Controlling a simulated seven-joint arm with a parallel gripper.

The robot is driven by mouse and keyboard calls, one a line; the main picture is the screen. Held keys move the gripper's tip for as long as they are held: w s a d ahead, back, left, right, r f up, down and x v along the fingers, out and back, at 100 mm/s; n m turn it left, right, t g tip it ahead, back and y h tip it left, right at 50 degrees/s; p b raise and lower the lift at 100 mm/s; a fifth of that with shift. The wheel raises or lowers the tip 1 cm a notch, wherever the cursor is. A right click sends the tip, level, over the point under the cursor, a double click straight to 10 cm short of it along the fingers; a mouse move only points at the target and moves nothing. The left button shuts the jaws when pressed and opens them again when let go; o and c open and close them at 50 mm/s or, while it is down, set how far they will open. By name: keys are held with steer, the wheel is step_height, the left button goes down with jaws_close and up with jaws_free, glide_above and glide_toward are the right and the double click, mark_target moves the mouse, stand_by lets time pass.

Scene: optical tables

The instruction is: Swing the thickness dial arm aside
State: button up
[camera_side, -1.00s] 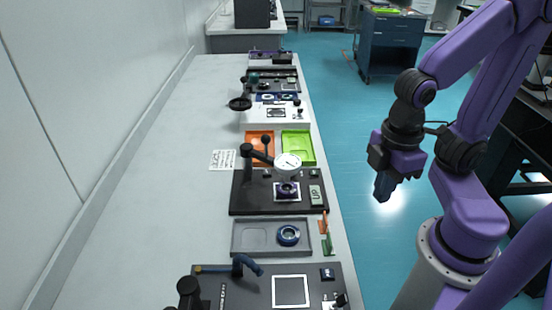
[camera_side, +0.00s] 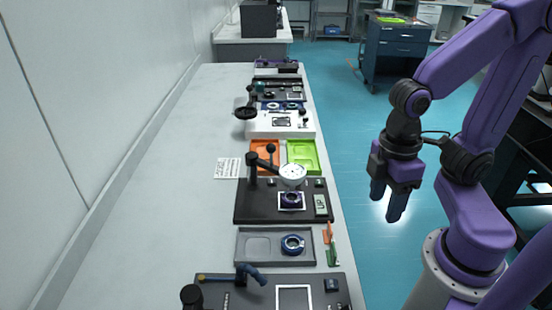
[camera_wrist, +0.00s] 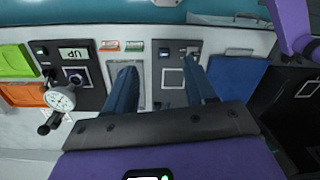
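The thickness dial (camera_side: 292,173) has a round white face. Its dark arm (camera_side: 268,163) reaches right from a black post (camera_side: 252,170) on a black base plate (camera_side: 250,208). The dial hangs over or beside a dark ring part (camera_side: 291,200) on a white square. In the wrist view the dial (camera_wrist: 61,99) is at left, with a black knob (camera_wrist: 44,129) near it and the ring part (camera_wrist: 83,76) to its upper right. My gripper (camera_side: 386,207) is open and empty, right of the bench over the floor. Both fingers (camera_wrist: 160,78) show apart in the wrist view.
Orange (camera_side: 264,157) and green (camera_side: 302,156) trays lie behind the base plate. A grey tray (camera_side: 255,246) with a blue ring (camera_side: 293,244) lies in front. Another dark plate with a blue lever (camera_side: 250,273) is nearer. The bench's left side is mostly clear.

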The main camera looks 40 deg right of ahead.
mark_target(271, 149)
steer(key=w+d+f+m+g+y, duration=0.1)
steer(key=w+f+m+g+y, duration=0.2)
steer(key=w+m+g+y, duration=1)
steer(key=w+d+f+m+t, duration=0.1)
steer(key=w+d+m+t, duration=0.1)
steer(key=w+m+t, duration=0.1)
steer(key=w+d+m+t, duration=0.3)
steer(key=w+m+t, duration=0.1)
steer(key=w, duration=0.2)
steer(key=w+d+f+m+t+y, duration=0.1)
steer(key=w+d+m+t, duration=0.2)
steer(key=w, duration=0.1)
steer(key=shift+w+f+m+t, duration=0.2)
steer(key=shift+f+m+t, duration=0.1)
steer(key=shift+m, duration=0.1)
steer(key=w+d+f+m+t+y, duration=0.2)
steer(key=d+m+t, duration=0.2)
steer(key=d, duration=0.3)
steer(key=w+d+f+m+t+y, duration=0.1)
steer(key=w+d+m+t, duration=0.25)
steer(key=d, duration=0.25)
steer(key=shift+n+t, duration=0.25)
steer(key=shift+t, duration=0.2)
steer(key=x, duration=1.6)
steer(key=shift+s+a, duration=0.2)
steer(key=shift+a, duration=0.3)
jaws_close()
